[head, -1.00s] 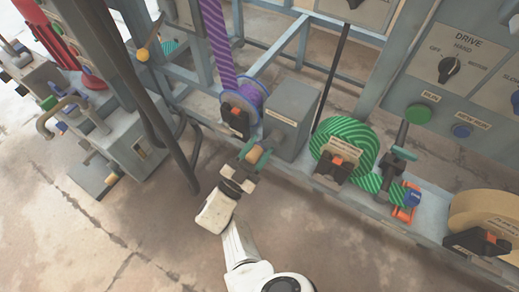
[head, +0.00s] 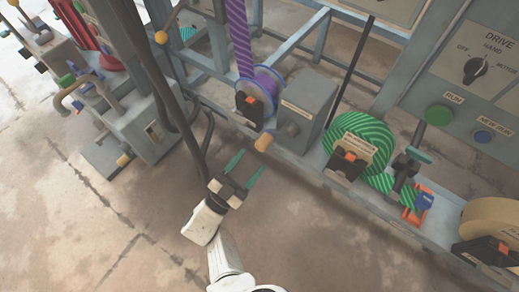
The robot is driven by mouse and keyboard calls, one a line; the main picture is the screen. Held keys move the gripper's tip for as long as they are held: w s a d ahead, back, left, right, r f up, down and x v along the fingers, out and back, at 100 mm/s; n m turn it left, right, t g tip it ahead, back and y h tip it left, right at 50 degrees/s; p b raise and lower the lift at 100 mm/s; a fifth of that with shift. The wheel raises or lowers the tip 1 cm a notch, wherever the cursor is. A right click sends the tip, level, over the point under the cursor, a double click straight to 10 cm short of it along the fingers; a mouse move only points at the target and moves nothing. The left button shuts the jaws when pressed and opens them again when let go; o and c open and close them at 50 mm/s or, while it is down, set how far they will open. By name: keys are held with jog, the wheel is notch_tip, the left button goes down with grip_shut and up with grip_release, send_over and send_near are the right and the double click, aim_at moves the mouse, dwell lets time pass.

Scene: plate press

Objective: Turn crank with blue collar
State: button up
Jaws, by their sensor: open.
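A crank with a tan knob (head: 263,142) sticks out in front of a grey box (head: 305,104) on the machine frame. I cannot make out a blue collar on it. My gripper (head: 245,168) is open and empty, with its green fingers just below and left of the knob, apart from it. I cannot tell whether that is a collar.
A purple striped roll (head: 262,90) is behind the knob. A green striped roll (head: 357,145) and a tan roll (head: 490,220) stand to the right. A dark post (head: 150,85) rises at left. The concrete floor (head: 110,230) is clear in front.

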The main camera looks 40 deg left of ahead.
jog(key=shift+v, duration=1.05)
dwell(0.7)
